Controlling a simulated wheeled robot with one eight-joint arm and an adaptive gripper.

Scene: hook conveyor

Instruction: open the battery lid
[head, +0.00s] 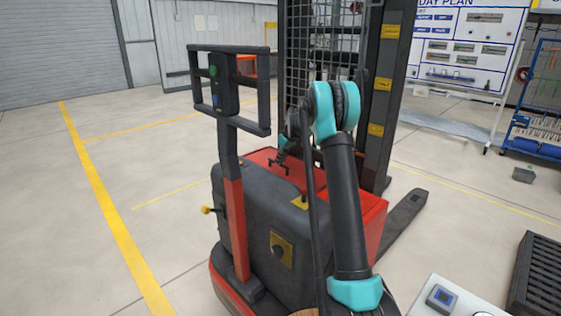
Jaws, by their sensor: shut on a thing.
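The battery lid (262,157) looks like the red top panel of the red and black stacker truck (240,215), behind its dark grey front cover. It appears to lie flat. A small dark handle (286,171) stands on the panel. My arm reaches over the truck from the front. My gripper (281,160) is small and far off in the head view, pointing down at the handle. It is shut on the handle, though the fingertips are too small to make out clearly. My arm hides part of the panel's right side.
The truck's tiller with its loop handle (229,90) rises left of my arm. The black mast (380,100) stands behind the panel. A dark fork leg (402,222) extends right. A whiteboard (465,50) and blue rack (540,120) stand at right. The left floor is clear.

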